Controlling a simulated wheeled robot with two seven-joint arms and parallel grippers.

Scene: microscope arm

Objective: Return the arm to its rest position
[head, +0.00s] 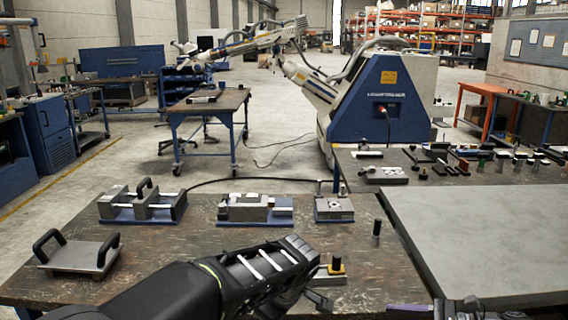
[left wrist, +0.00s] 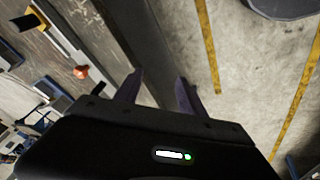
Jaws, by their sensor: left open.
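The white and blue machine (head: 385,100) stands on the floor at the back, right of centre. Its jointed white arm (head: 245,45) reaches out to the left, over the area of a small work table. My left arm crosses the bottom of the head view, well apart from the machine. My left gripper (left wrist: 158,88) is open and empty in the left wrist view, its dark fingers apart over a table edge and the floor. A dark part with a purplish tip shows at the bottom edge of the head view, right of centre; I cannot tell its jaw state.
The near worktop (head: 180,220) carries several metal fixtures and a handled plate (head: 75,257). A bare grey slab (head: 480,240) lies to the right. A table (head: 215,105) with blue legs stands under the machine's arm. A cable runs over the floor. The floor at left is open.

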